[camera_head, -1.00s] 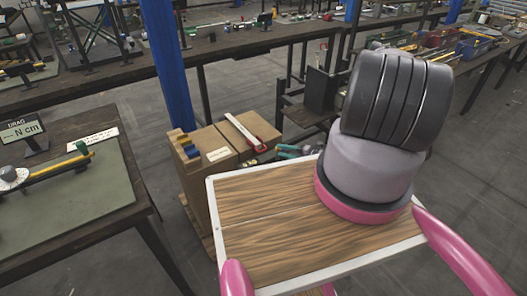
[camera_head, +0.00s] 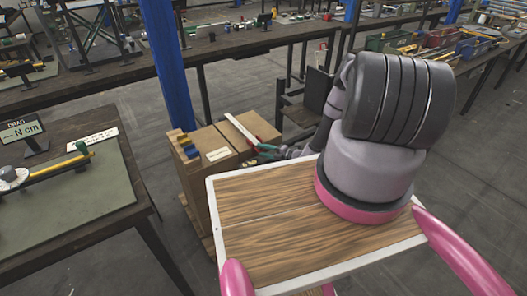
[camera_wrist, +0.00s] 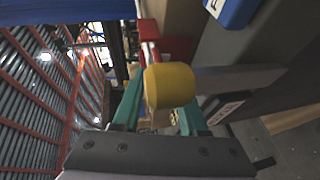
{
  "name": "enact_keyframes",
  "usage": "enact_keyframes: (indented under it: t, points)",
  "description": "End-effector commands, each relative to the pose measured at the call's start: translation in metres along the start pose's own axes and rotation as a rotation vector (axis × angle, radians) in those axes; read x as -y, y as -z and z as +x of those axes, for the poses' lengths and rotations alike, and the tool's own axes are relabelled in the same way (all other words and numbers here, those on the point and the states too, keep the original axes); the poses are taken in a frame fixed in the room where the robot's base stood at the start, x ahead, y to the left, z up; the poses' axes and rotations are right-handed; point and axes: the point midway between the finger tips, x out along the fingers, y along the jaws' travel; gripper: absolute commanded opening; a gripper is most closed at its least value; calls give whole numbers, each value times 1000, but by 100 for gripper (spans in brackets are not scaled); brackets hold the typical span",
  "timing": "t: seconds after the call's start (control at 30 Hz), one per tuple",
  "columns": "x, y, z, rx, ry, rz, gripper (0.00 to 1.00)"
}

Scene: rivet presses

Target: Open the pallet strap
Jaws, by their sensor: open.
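A pale strap (camera_head: 239,127) runs across the top of cardboard boxes (camera_head: 208,142) behind my tray. Its red buckle (camera_wrist: 165,46) shows in the wrist view; in the head view my gripper largely covers it. A yellow rounded knob (camera_wrist: 170,86) is close in front of the wrist camera, in line with the space between my teal fingers. My gripper (camera_head: 257,148) is open at the right side of the boxes. Its teal fingers (camera_wrist: 156,112) show on both sides of the knob; I cannot tell whether they touch it. The knob hides part of the buckle area.
Blue and yellow pieces (camera_head: 185,144) sit along the left edge of the boxes. A blue block (camera_wrist: 235,10) is near the top of the wrist view. A workbench (camera_head: 75,190) stands at left, and a blue post (camera_head: 165,65) rises behind. Grey floor lies between.

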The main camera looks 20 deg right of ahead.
Motion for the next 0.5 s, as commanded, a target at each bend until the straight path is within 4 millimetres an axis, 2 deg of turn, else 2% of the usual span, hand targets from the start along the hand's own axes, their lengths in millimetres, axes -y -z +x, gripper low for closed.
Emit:
enact_keyframes:
  t: [0.2, 0.23, 0.33, 0.5]
  points:
    - [0, 0, 0, 0, 0, 0, 42]
    - [0, 0, 0, 0, 0, 0, 38]
    - [0, 0, 0, 0, 0, 0, 0]
    - [0, 0, 0, -1, 0, 0, 0]
